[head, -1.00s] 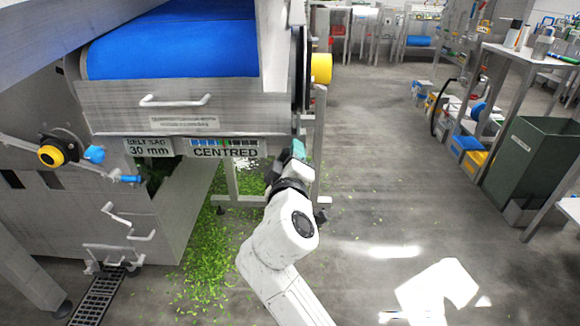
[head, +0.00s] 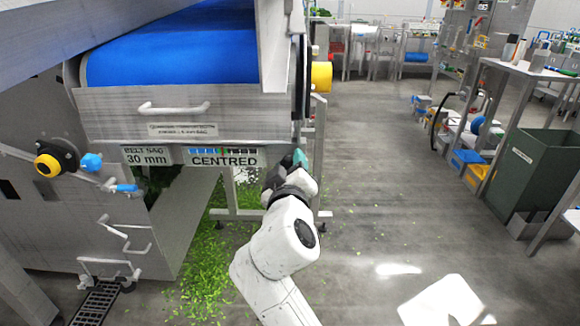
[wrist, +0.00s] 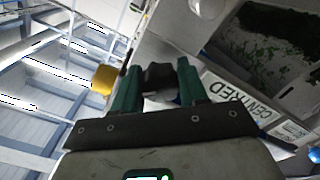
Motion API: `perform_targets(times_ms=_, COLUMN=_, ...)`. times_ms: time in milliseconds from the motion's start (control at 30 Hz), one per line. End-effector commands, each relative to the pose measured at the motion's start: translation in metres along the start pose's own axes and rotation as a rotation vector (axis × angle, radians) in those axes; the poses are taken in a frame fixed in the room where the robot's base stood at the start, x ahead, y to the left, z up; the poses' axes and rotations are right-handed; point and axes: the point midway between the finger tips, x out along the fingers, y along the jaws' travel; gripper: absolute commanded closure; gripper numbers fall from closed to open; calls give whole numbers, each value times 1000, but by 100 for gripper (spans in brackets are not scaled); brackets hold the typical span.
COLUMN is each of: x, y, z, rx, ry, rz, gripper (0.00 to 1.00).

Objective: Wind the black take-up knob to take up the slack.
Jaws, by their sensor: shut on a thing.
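In the wrist view my gripper (wrist: 158,88) has its green fingers closed on either side of the black take-up knob (wrist: 158,76). In the head view my gripper (head: 297,160) is at the lower right corner of the conveyor, beside the sign reading CENTRED (head: 222,157). The knob is hidden there behind my gripper and arm. The blue belt (head: 180,45) runs above. A sign on the left reads BELT SAG 30 mm (head: 147,156).
A yellow cylinder (head: 321,75) sticks out from the frame above my gripper. A black-and-yellow knob (head: 48,165) is on the left side. Chopped greens (head: 205,270) lie on the floor below. A green bin (head: 538,170) stands right; the floor between is open.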

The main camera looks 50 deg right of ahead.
Motion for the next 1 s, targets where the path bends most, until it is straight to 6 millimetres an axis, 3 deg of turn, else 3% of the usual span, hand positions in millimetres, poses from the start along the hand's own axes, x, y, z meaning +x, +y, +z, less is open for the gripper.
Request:
perform_targets(times_ms=33, x=0, y=-2, z=4, rx=-4, ry=-9, rz=-3, gripper=88)
perform_targets(times_ms=67, x=0, y=-2, z=4, rx=-4, ry=-9, rz=-3, gripper=56)
perform_targets(times_ms=300, x=0, y=-1, z=2, rx=-3, ry=-5, rz=-1, gripper=33)
perform_targets(times_ms=667, x=-7, y=-1, z=0, rx=-2, ry=-1, rz=-2, gripper=32)
perform_targets(times_ms=1000, x=-68, y=-1, z=1, rx=-4, ry=-2, rz=-5, gripper=32)
